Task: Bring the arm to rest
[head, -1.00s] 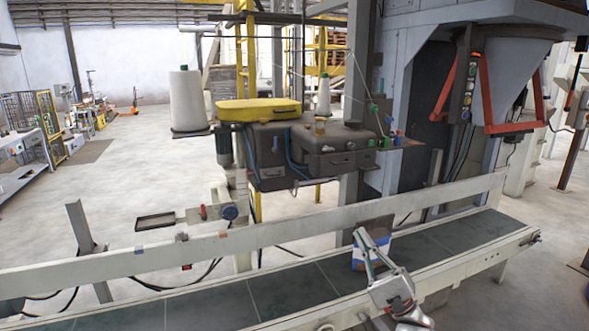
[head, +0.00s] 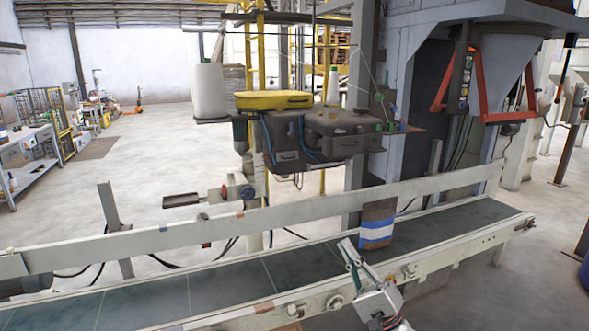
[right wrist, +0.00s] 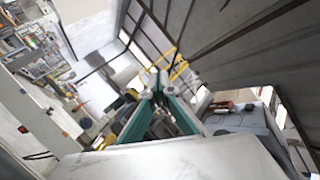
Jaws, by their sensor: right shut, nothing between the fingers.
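My right gripper (head: 348,244) shows at the lower middle of the head view, over the near edge of the conveyor. Its thin fingers are shut with nothing between them and point up and away. In the right wrist view the two green-sided fingers (right wrist: 158,88) come together at their tips. A brown bag with blue and white bands (head: 377,225) stands upright on the belt, just right of the fingertips and apart from them in the picture. My left gripper is in neither view.
The conveyor belt (head: 232,284) runs across the front, with a pale guide rail (head: 290,221) behind it. A sewing head with a yellow cover (head: 273,100) hangs beyond the rail. The bagging spout with red arms (head: 497,117) is at the upper right. Open floor lies at the left.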

